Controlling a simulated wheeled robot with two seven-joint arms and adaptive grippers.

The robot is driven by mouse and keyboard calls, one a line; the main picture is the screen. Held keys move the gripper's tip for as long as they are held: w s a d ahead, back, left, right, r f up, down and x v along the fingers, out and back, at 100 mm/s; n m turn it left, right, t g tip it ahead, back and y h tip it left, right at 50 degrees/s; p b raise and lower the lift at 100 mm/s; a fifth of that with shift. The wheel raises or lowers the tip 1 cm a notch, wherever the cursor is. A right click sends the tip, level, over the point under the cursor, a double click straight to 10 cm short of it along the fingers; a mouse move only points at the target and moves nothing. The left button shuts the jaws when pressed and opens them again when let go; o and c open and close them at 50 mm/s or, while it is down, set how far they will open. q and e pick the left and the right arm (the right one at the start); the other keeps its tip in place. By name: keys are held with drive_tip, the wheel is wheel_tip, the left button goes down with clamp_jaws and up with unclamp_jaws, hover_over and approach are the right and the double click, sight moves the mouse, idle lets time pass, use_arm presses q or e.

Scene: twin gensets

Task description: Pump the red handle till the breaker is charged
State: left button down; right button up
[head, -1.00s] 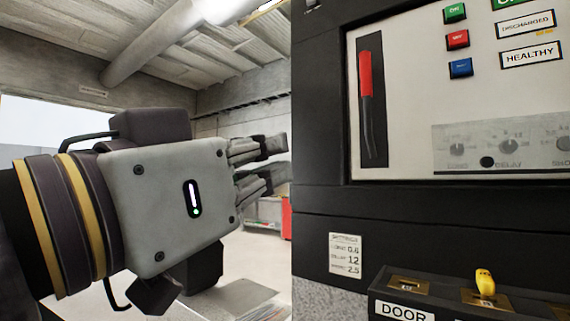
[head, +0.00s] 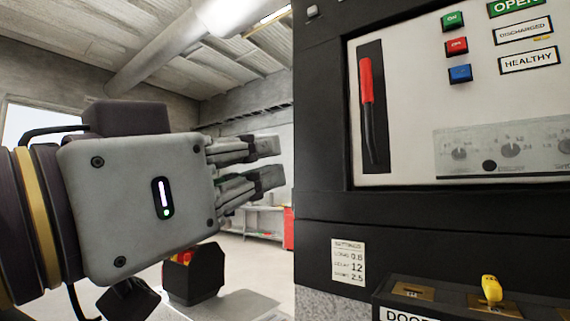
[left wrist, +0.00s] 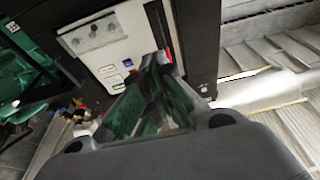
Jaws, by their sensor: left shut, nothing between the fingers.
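The red handle (head: 366,80) sits upright in a dark vertical slot on the breaker's pale front panel (head: 410,120), its black lever reaching down below the red grip. A flag beside it reads DISCHARGED (head: 523,30). My left gripper (head: 281,164) is to the left of the panel, pointing right, apart from the handle, with nothing held. In the left wrist view its fingers (left wrist: 160,62) reach toward the panel and hide much of the slot; a sliver of red (left wrist: 168,55) shows by the fingertips. My right gripper is not in view.
Green, red and blue buttons (head: 456,45) are on the panel, with labels OPEN and HEALTHY (head: 530,60). Dials (head: 505,145) sit lower down. A ledge below carries a yellow key (head: 491,288). The dark cabinet frame (head: 320,110) edges the panel; open room lies left.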

use_arm(q)
drive_tip(key=shift+s, duration=0.1)
drive_tip(key=shift+s+a+f+b, duration=0.15)
drive_tip(key=shift+s+a+b, duration=0.15)
drive_tip(key=shift+s+b, duration=0.15)
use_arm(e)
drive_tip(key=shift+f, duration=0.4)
use_arm(q)
drive_tip(key=c, duration=2.2)
unclamp_jaws()
drive_tip(key=o, duration=1.2)
drive_tip(key=shift+c, duration=0.2)
drive_tip(key=shift+w, duration=0.15)
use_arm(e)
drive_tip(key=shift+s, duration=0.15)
